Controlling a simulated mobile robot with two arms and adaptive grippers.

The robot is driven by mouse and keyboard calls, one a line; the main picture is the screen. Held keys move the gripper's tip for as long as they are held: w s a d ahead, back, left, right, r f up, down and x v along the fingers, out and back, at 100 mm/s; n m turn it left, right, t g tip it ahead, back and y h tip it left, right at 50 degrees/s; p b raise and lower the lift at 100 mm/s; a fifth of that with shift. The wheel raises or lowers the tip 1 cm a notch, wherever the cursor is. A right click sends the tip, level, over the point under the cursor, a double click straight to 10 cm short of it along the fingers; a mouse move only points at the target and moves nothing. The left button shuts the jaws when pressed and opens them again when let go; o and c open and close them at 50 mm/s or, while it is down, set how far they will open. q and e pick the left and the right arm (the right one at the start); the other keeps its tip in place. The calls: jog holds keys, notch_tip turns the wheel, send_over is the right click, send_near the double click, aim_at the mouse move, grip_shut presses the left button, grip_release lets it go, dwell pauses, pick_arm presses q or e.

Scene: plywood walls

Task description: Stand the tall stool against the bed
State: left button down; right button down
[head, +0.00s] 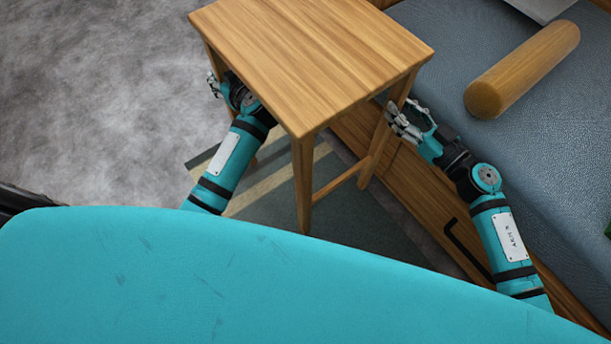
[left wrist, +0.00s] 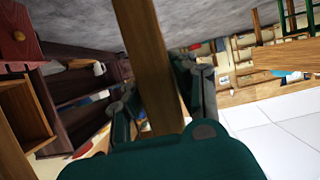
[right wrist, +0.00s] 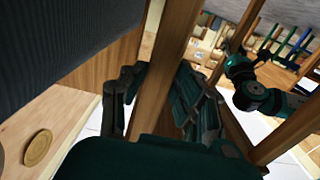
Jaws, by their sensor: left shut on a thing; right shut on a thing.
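The tall wooden stool (head: 310,55) is in front of me in the head view, its square seat facing up toward the camera. The bed (head: 520,110), with a blue-grey cover and wooden side, is right of the stool. The stool's right side is close to the bed's edge; whether they touch is hidden. My left gripper (head: 216,86) is at the stool's left side, shut on a stool leg (left wrist: 148,65) in the left wrist view. My right gripper (head: 398,122) is at the right side, shut on another leg (right wrist: 176,60) in the right wrist view.
A wooden cylinder (head: 522,68) lies on the bed. A striped rug (head: 270,193) lies under the stool. Grey floor (head: 90,90) is clear at the left. In the left wrist view, a dark shelf (left wrist: 90,95) stands at the left.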

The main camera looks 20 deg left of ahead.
pick_arm(q)
jog(key=shift+w+d+f+t, duration=0.1)
jog(key=shift+w+d+t, duration=0.1)
jog(key=shift+d+t, duration=0.15)
pick_arm(e)
jog(key=shift+s+a+f, duration=0.15)
jog(key=shift+s+a, duration=0.05)
jog(key=shift+a, duration=0.2)
pick_arm(q)
jog(key=c, duration=1.4)
grip_release()
jog(key=shift+s, duration=0.1)
pick_arm(e)
jog(key=c, duration=1.3)
grip_release()
pick_arm(q)
jog(key=shift+o, duration=1.4)
pick_arm(e)
jog(key=shift+o, duration=1.3)
jog(key=shift+d, duration=0.1)
pick_arm(q)
jog(key=shift+o, duration=0.3)
jog(key=shift+s+a, duration=0.1)
pick_arm(e)
jog(key=shift+o, duration=0.2)
jog(key=shift+d, duration=0.1)
